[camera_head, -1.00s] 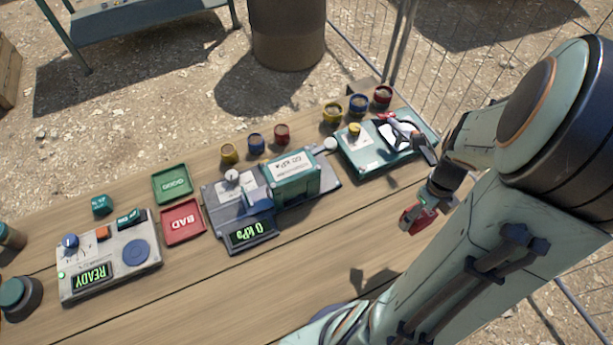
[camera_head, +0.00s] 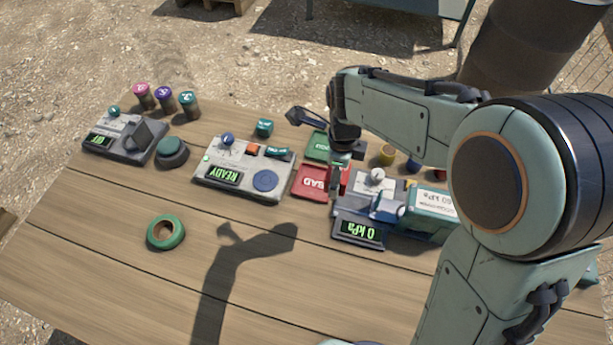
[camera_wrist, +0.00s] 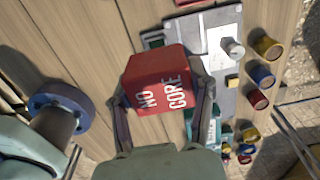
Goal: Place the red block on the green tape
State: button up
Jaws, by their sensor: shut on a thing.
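The green tape (camera_head: 165,232) is a roll lying flat on the wooden table at the left front, with bare table around it. The red block (camera_wrist: 160,82), lettered "NO CORE", is between the two fingers of my gripper (camera_wrist: 162,105), which is shut on it. In the head view my gripper (camera_head: 339,180) hangs above the table, beside the red BAD tray and well to the right of the tape. The block is hard to make out there against the tray. The tape cannot be made out in the wrist view.
The red BAD tray (camera_head: 309,184) and green GOOD tray (camera_head: 318,146) are by my gripper. The READY console (camera_head: 225,188) stands between them and another panel (camera_head: 112,138). The 0 kPa device (camera_head: 350,232) is at right. The front table is clear.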

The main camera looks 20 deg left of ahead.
jog(key=s+a+f+n, duration=0.1)
jog(key=s+a+n, duration=0.8)
jog(key=s+a, duration=1.05)
send_over(175, 233)
notch_tip(175, 233, down, 9)
jog(key=shift+s+d+f, duration=0.15)
jog(key=shift+f, duration=1.75)
jog(key=shift+f, duration=0.1)
jog(key=o, duration=1.1)
